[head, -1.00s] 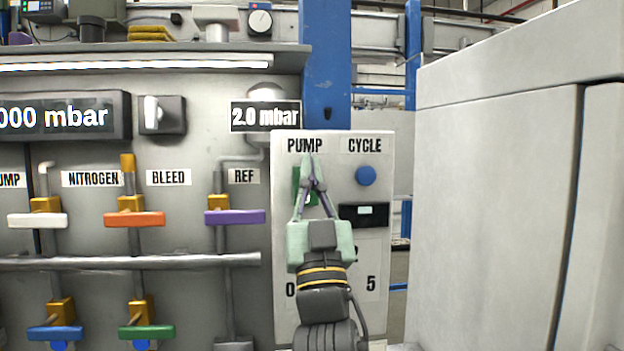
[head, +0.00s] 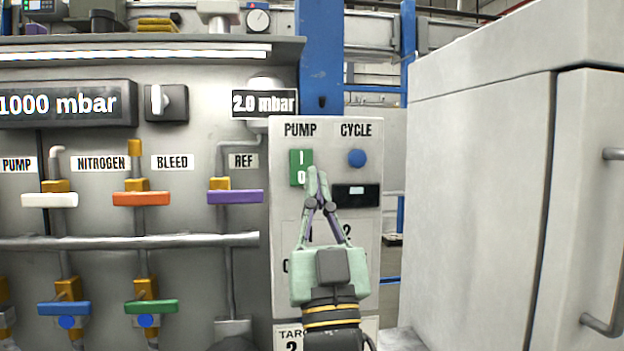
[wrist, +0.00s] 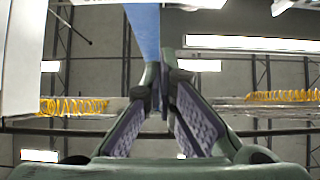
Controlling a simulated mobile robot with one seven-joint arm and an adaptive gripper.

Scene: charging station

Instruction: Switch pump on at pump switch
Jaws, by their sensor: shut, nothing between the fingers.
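The pump switch (head: 301,167) is a green rocker marked I above and 0 below. It sits under the PUMP label on a pale control box (head: 369,225). My gripper (head: 317,172) is shut and empty, its fingertips pointing up just right of the switch's lower half. They overlap the switch's right edge in the head view; I cannot tell whether they touch it. In the wrist view the closed fingers (wrist: 160,82) show, but the switch does not.
A blue CYCLE button (head: 356,158) and a small dark display (head: 356,196) are right of the switch. Coloured valve handles, such as the purple one (head: 235,197), line the panel at left. A large pale cabinet (head: 480,180) stands at right.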

